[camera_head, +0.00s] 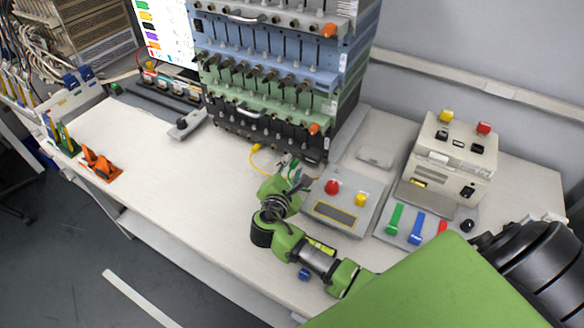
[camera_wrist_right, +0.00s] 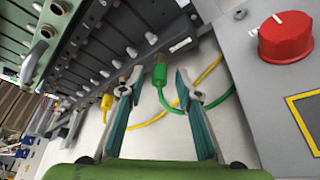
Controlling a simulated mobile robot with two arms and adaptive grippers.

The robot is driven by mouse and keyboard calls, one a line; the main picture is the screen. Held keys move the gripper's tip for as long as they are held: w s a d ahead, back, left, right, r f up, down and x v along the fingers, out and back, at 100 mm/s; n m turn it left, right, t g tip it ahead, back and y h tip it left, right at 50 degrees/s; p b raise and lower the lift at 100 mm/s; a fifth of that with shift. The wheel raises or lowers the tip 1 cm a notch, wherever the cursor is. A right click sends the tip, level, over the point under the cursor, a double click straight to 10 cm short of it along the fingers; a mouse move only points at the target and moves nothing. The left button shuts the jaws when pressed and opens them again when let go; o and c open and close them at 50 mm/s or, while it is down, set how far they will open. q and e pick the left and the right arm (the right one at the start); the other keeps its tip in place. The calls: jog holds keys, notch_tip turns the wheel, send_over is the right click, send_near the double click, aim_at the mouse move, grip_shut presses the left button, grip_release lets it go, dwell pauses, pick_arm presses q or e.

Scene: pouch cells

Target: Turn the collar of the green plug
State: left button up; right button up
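The green plug (camera_wrist_right: 159,74) sits at the front of the rack in the right wrist view, with a green cable (camera_wrist_right: 172,107) curving away from it. My right gripper (camera_wrist_right: 158,82) is open, with one teal finger on each side of the plug. Gaps show between the fingers and the plug, and the fingertips reach about the plug's height in the picture. In the head view my right gripper (camera_head: 291,172) is at the lower front of the rack, and its fingers mostly hide the plug. My left gripper is not in view.
A yellow plug (camera_wrist_right: 106,102) with a yellow cable is left of the fingers. The rack (camera_head: 270,125) stands close behind. A grey control box (camera_head: 335,215) with a red knob (camera_wrist_right: 286,38) is close on the right.

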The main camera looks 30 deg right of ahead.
grip_shut()
